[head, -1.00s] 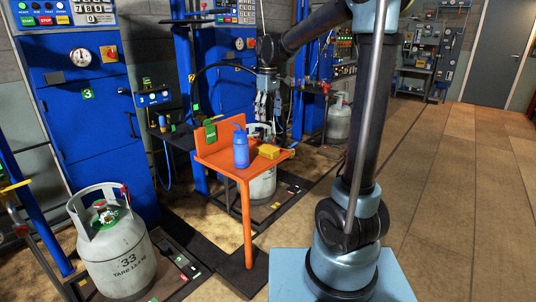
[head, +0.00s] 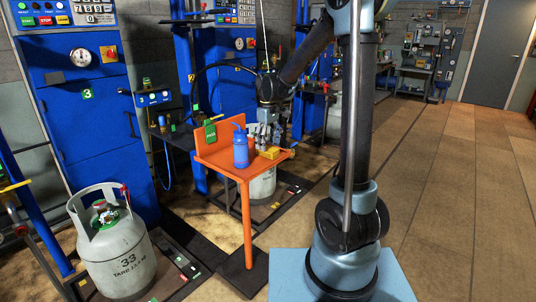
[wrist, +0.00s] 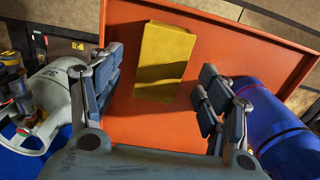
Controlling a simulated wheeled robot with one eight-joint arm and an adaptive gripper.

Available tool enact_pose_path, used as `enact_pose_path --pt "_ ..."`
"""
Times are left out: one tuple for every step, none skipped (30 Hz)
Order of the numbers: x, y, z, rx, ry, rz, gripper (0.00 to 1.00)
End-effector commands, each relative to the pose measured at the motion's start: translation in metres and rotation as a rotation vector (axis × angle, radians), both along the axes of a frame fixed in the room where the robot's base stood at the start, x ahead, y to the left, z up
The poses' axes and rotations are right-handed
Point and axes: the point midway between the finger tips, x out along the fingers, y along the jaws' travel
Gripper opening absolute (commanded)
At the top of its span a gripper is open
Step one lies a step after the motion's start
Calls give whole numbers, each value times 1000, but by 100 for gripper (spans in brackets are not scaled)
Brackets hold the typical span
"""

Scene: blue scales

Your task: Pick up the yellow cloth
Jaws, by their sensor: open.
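The yellow cloth (head: 269,153) lies folded into a flat block on the orange shelf (head: 222,166), right of the blue spray bottle (head: 240,148). In the wrist view the cloth (wrist: 164,62) lies on the orange surface, ahead of and between my fingers, with a shadow across its lower half. My gripper (head: 264,140) is just above the shelf, close over the cloth. In the wrist view my gripper (wrist: 158,95) is open with nothing between its fingers. The cloth appears apart from both fingers.
In the wrist view the blue bottle (wrist: 290,130) stands close beside the right finger, and a grey gas cylinder (wrist: 52,100) is at left, beyond the shelf edge. The shelf has a raised back with a green sign (head: 210,132). Another cylinder (head: 115,250) stands at lower left.

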Motion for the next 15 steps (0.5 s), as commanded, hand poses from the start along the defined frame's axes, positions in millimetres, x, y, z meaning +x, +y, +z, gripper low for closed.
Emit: enact_pose_path --pt "1 1 -8 0 0 0 70" --pt "1 2 -12 0 0 0 70" --pt "1 2 -17 0 0 0 70" --pt "1 1 -21 0 0 0 70" --pt "1 1 -24 0 0 0 70" --pt "1 1 -27 0 0 0 70" --pt "1 1 -30 0 0 0 70" --pt "1 1 -31 0 0 0 70" --pt "1 1 -33 0 0 0 70" --pt "1 1 -34 0 0 0 70" --pt "1 1 -34 0 0 0 70" --pt "0 1 -34 0 0 0 70" --pt "0 1 -34 0 0 0 70" --pt "0 1 -34 0 0 0 70" --pt "0 1 -34 0 0 0 70"
